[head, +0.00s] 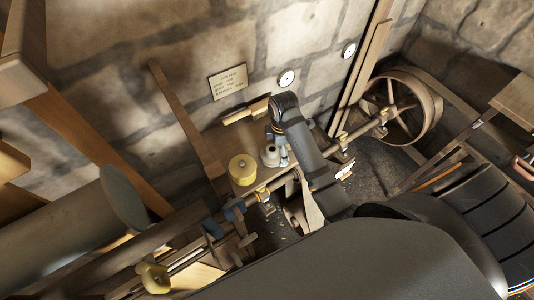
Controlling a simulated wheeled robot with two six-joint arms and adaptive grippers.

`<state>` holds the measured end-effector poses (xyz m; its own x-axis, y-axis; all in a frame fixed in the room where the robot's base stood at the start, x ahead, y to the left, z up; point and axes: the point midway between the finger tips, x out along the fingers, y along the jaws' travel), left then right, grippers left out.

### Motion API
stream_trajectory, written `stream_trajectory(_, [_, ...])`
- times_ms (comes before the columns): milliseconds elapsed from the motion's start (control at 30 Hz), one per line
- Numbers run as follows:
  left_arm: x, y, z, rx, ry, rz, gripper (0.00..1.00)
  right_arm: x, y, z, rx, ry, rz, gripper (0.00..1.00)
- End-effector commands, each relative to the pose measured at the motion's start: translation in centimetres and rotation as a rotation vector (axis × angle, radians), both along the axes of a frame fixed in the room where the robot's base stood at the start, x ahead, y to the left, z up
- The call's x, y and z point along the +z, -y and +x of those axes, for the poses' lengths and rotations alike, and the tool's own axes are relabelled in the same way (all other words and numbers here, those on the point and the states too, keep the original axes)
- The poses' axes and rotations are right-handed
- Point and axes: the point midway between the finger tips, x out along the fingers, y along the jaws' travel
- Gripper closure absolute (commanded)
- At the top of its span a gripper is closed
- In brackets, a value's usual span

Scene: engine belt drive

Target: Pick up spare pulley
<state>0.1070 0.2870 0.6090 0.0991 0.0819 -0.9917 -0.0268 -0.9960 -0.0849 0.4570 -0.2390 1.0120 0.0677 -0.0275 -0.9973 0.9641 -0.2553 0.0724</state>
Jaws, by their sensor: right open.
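A round yellow pulley-like piece (243,169) sits on a small wooden shelf (214,142) left of centre in the head view. I take it for the spare pulley; no label on it can be read. My right arm reaches up from the lower right and bends at its wrist. My right gripper (281,153) points down just right of the yellow piece, apart from it, and is open. A small pale rounded item (270,156) stands between them, close to the gripper; whether they touch cannot be told. My left gripper is not in view.
A shaft (274,183) runs diagonally in front of the shelf to a large spoked wheel (402,106). A leaning wooden bar (187,125) stands left of the shelf. A wooden-handled tool (246,111) lies behind. Another yellow piece (155,279) is at lower left.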

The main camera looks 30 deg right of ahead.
Motion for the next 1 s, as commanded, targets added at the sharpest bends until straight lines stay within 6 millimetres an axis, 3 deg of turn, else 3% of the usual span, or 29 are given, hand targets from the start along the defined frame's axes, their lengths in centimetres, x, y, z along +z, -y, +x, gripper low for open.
stream_trajectory(200, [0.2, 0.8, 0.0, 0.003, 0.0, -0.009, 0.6, 3.4, -0.5, 3.2, 0.335, -0.063, 0.009, 0.0])
stream_trajectory(367, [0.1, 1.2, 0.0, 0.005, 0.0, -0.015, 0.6, 3.9, -0.6, 3.5, 0.403, -0.077, 0.014, 0.0])
stream_trajectory(533, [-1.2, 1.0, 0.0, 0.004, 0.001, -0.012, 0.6, 2.6, -0.6, 3.5, 0.401, -0.076, 0.013, 0.0])
stream_trajectory(800, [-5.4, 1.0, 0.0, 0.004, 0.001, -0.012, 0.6, -1.7, -0.6, 3.4, 0.399, -0.074, 0.012, 0.0])
stream_trajectory(1000, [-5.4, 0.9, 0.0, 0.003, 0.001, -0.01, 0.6, -1.7, -0.6, 3.4, 0.398, -0.074, 0.012, 0.0])
